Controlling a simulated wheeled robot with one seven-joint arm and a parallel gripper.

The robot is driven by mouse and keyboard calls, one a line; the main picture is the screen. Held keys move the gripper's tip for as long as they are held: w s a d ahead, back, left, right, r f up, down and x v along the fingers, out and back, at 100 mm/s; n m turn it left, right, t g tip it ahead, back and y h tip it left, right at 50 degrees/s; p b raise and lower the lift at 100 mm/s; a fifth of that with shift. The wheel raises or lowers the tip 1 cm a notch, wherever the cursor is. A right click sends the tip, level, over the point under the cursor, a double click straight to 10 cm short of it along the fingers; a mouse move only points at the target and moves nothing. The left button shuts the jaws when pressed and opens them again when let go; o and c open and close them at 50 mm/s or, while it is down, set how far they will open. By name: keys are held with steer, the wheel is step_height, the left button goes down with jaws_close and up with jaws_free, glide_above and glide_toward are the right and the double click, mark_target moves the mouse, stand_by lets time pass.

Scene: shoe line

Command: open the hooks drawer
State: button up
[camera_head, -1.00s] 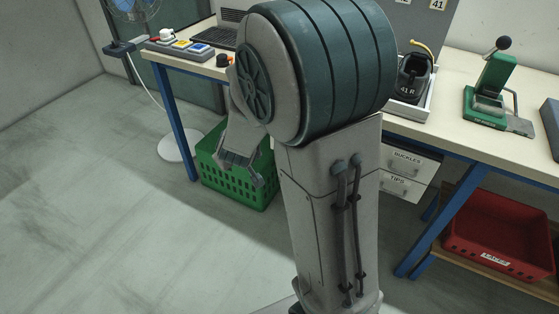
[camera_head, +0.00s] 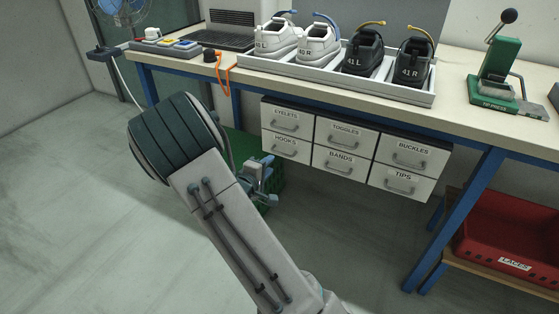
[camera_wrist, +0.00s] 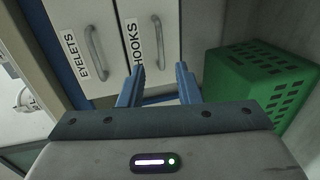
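The hooks drawer (camera_head: 287,147) is the lower left drawer of a white drawer unit under the bench, and it is shut. Its label and bar handle also show in the wrist view (camera_wrist: 158,42). My gripper (camera_head: 268,178) is low and just in front of the unit's left end. In the wrist view its two blue fingers (camera_wrist: 160,85) are apart with nothing between them. They point toward the lower part of the hooks drawer, and the handle is beyond the fingertips, apart from them.
The eyelets drawer (camera_head: 286,119) is directly above. The toggles, bands, buckles and tips drawers are to the right, all shut. A green crate (camera_wrist: 255,82) stands below and beside the unit. A blue bench leg (camera_head: 455,220) and red bin (camera_head: 510,240) are at right.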

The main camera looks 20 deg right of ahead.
mark_target(282, 154)
steer(key=b+x, duration=0.2)
steer(key=x, duration=0.6)
steer(key=shift+w+d, duration=0.2)
steer(key=shift+d, duration=0.1)
steer(key=shift+f, duration=0.1)
jaws_close()
